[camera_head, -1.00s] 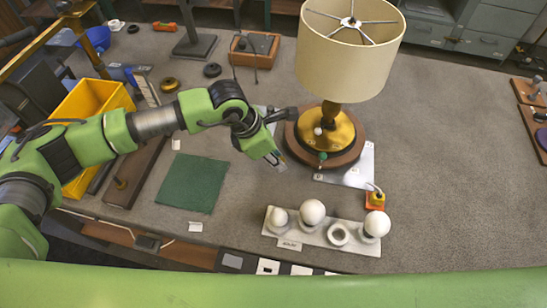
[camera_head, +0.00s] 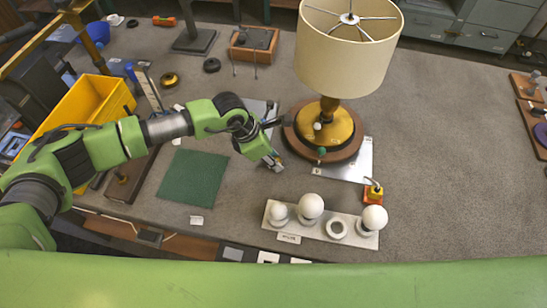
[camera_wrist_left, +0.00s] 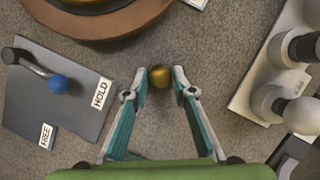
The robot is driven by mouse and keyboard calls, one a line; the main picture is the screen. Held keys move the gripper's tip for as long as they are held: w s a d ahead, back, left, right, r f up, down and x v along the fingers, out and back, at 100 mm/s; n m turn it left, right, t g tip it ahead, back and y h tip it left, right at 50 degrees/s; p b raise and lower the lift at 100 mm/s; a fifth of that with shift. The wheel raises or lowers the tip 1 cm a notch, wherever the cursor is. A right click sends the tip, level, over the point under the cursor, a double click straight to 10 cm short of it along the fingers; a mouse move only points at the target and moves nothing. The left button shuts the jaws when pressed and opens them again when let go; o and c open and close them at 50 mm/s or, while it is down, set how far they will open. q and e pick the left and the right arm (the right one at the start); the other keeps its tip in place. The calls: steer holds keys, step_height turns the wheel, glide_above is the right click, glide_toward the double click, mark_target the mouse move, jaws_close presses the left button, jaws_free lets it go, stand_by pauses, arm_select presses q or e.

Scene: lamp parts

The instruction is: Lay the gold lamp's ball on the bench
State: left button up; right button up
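A small gold ball (camera_wrist_left: 159,76) sits between the fingertips of my left gripper (camera_wrist_left: 160,83) in the left wrist view. I cannot tell whether the ball touches the bench (camera_head: 450,170). In the head view my left gripper (camera_head: 275,163) is low over the bench, left of the lamp's round base; the ball is not clear there. The lamp (camera_head: 330,110) stands upright with a cream shade, gold stem and wooden base. My right gripper is not in view.
A white strip with bulbs (camera_head: 325,228) lies just right of my left gripper. A grey plate (camera_wrist_left: 60,100) marked HOLD and FREE, with a blue-knobbed lever (camera_wrist_left: 57,83), lies left in the wrist view. A green mat (camera_head: 193,178) and yellow bin (camera_head: 95,105) are farther left.

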arm_select(q)
steer(key=shift+o, duration=0.5)
steer(key=shift+r, duration=0.15)
steer(key=shift+a+r, duration=0.1)
steer(key=shift+r, duration=0.1)
steer(key=b+v, duration=0.2)
steer(key=v, duration=0.9)
steer(key=shift+r, duration=0.3)
steer(key=shift+s+a, duration=0.1)
steer(key=shift+f, duration=0.1)
